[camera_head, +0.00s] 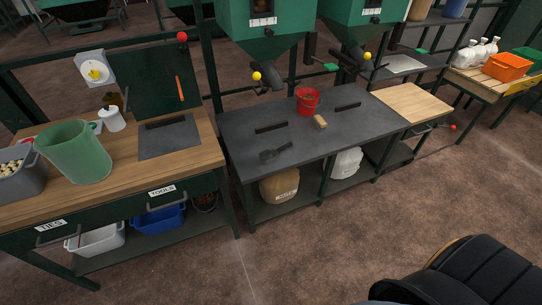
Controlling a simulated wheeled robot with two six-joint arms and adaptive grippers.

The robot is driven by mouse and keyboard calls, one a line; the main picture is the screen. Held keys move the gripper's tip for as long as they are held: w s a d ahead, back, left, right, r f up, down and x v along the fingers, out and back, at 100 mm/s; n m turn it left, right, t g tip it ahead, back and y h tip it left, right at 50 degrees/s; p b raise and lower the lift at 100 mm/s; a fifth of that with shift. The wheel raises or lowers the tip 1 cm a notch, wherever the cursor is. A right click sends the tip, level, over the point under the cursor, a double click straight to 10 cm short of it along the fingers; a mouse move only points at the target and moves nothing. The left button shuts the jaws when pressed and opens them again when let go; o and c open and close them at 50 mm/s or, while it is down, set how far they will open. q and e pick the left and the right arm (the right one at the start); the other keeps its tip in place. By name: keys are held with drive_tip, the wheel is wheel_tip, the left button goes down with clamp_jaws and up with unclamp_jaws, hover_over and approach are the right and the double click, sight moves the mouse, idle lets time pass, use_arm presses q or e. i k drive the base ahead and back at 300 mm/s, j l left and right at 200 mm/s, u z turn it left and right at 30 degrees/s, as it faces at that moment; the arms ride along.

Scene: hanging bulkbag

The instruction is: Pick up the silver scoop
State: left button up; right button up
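A small dark grey object with a scoop-like shape and a handle (275,153) lies on the dark grey worktop (240,125) near its front left. It looks darker than silver, and its details are too small to be sure it is the silver scoop. Neither of my grippers is in view.
On the same worktop stand a red bucket (307,102), a tan block (320,122) and two dark bars. To the left, a wooden bench (205,155) holds a green bucket (73,152) and a white bottle (112,118).

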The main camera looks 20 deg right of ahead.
sight(269, 155)
drive_tip(key=u, duration=1.25)
drive_tip(key=z, duration=2)
drive_tip(key=i+j+z, duration=0.25)
drive_tip(key=i+z, duration=0.25)
drive_tip(key=i+j+z, duration=0.35)
drive_tip(key=z, duration=0.15)
drive_tip(key=j, duration=0.1)
